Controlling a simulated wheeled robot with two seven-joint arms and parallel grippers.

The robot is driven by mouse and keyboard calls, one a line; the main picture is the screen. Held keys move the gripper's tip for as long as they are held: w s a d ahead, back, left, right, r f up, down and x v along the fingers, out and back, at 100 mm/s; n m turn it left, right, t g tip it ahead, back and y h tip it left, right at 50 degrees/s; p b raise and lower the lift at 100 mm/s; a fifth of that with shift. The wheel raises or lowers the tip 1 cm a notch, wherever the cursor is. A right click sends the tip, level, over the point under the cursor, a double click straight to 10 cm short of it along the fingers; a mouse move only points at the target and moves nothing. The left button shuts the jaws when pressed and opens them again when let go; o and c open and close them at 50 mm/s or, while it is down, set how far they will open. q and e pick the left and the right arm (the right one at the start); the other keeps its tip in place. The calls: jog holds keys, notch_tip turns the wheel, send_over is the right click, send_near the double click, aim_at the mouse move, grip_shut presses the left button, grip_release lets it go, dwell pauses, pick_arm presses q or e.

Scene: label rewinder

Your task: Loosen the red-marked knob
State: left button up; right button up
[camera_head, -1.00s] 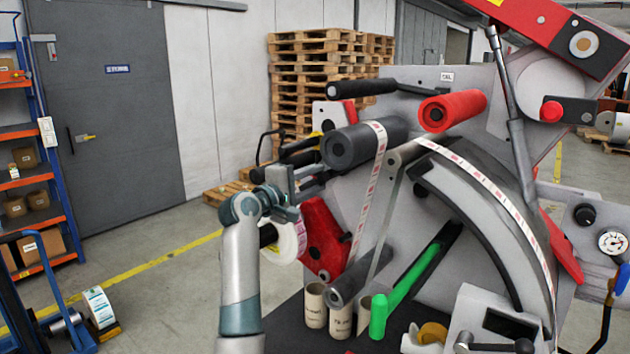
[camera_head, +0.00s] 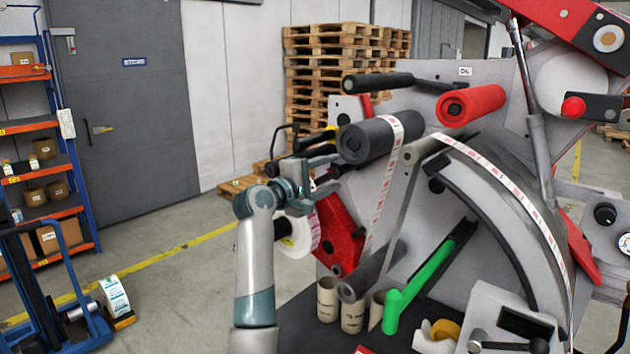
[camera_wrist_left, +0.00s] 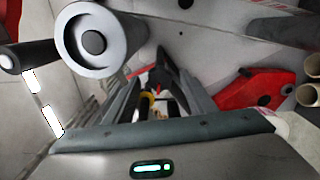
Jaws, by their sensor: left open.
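The label rewinder (camera_head: 480,200) fills the right of the head view. My left gripper (camera_head: 322,168) is at its left side, just below the large grey roller (camera_head: 375,135) and above the label roll (camera_head: 302,236). In the left wrist view the left gripper (camera_wrist_left: 160,84) has its fingers apart, pointing into the machine. A small dark part with yellow and red bits (camera_wrist_left: 161,98) shows between or behind the fingers; I cannot tell whether it is the red-marked knob. A red-ended knob (camera_head: 573,107) shows at the upper right, far from the gripper. My right gripper is not in view.
The red plate (camera_head: 338,232) and lower grey roller (camera_head: 370,272) lie below the gripper. The grey roller (camera_wrist_left: 92,40) is close in the wrist view. A green handle (camera_head: 418,285) and cardboard cores (camera_head: 328,300) are lower.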

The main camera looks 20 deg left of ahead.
pick_arm(q)
jog(key=shift+s+a+f+b, duration=0.2)
jog(key=shift+s+b, duration=0.1)
jog(key=shift+s, duration=0.1)
jog(key=b+v, duration=0.7)
jog(key=v, duration=0.9)
jog(key=shift+s+r, duration=0.2)
jog(key=shift+s, duration=0.05)
jog(key=shift+f, duration=0.1)
